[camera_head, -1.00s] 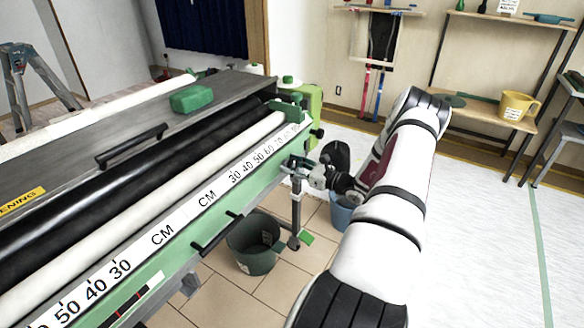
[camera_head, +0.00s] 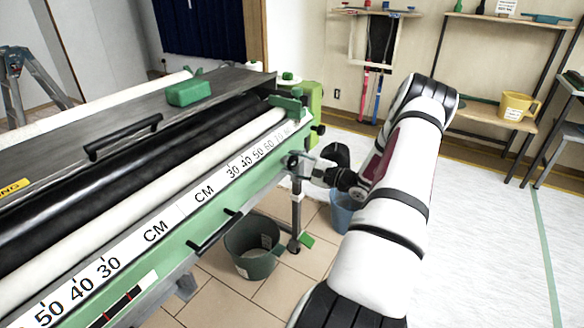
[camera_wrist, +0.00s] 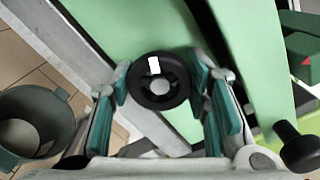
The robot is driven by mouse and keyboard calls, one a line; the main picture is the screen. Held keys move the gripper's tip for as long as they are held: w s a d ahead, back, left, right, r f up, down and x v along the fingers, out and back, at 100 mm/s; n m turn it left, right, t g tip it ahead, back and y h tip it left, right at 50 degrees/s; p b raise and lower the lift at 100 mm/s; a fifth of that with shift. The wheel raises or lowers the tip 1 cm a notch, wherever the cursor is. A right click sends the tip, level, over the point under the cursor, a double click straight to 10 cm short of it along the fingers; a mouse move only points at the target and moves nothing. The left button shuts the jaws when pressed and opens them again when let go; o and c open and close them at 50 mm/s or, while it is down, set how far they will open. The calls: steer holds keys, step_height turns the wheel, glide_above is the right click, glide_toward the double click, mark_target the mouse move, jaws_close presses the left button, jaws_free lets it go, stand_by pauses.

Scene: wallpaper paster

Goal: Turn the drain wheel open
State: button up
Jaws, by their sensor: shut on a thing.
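The drain wheel (camera_wrist: 158,92) is a small black round knob with a white mark near the top of its face, on the end of the green machine (camera_wrist: 150,30). My gripper (camera_wrist: 160,82) has its teal-padded fingers on the left and right sides of the wheel and is shut on it. In the head view my gripper (camera_head: 298,166) is at the machine's front right corner, below the white centimetre scale (camera_head: 205,192). The wheel itself is hidden or too small to make out there.
A dark green bucket (camera_head: 252,262) stands on the tiles below the machine, and a blue bucket (camera_head: 343,222) stands behind my arm. A black knob (camera_wrist: 297,147) sticks out right of my gripper in the wrist view. White floor (camera_head: 480,240) to the right is clear.

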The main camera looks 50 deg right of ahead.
steer(key=n+b, duration=0.4)
steer(key=n, duration=0.1)
steer(key=shift+f, duration=0.2)
steer(key=shift+n+b, duration=1.3)
steer(key=shift+n, duration=0.1)
steer(key=shift+r+n, duration=0.15)
steer(key=shift+n, duration=0.15)
steer(key=o, duration=1.2)
steer(key=s, duration=0.8)
steer(key=s+d, duration=0.1)
steer(key=s, duration=0.3)
